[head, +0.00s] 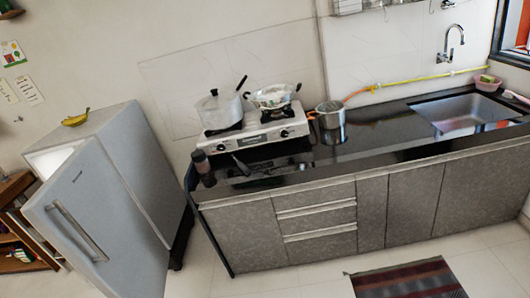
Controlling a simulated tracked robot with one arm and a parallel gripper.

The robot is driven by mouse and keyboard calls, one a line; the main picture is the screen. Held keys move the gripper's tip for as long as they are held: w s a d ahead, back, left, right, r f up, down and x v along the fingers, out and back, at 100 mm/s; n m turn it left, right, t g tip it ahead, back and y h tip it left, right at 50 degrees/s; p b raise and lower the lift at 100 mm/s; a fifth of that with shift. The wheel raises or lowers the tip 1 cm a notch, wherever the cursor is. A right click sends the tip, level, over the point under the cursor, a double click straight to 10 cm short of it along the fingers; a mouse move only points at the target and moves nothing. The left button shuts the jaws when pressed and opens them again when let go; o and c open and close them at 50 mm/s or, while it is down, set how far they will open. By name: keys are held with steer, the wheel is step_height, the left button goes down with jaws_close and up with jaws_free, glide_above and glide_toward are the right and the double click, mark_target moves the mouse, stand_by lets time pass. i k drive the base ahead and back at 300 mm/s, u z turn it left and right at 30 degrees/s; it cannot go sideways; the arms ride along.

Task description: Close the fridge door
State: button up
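A grey fridge (146,170) stands at the left of the head view, tilted in the picture. Its door (105,222) is open and swung out toward the lower left, with a lit white strip of the interior (52,157) showing above its top edge. A long vertical handle (78,232) is on the door's outer face. The inside of the fridge is mostly hidden by the door. My gripper is not in view.
A dark counter (370,148) with grey cabinets, a stove (255,135) with pots, and a sink (465,110) fills the right. A wooden shelf (18,235) stands left of the door. A striped rug (408,280) lies on the pale floor. Bananas (75,120) lie on the fridge.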

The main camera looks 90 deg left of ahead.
mark_target(84, 210)
steer(key=u, duration=0.95)
steer(key=i, duration=0.1)
steer(key=u, duration=2.85)
steer(key=i, duration=1)
steer(key=u, duration=0.1)
steer(key=k, duration=0.55)
steer(key=z, duration=0.05)
steer(key=i, duration=0.2)
steer(key=u, duration=0.05)
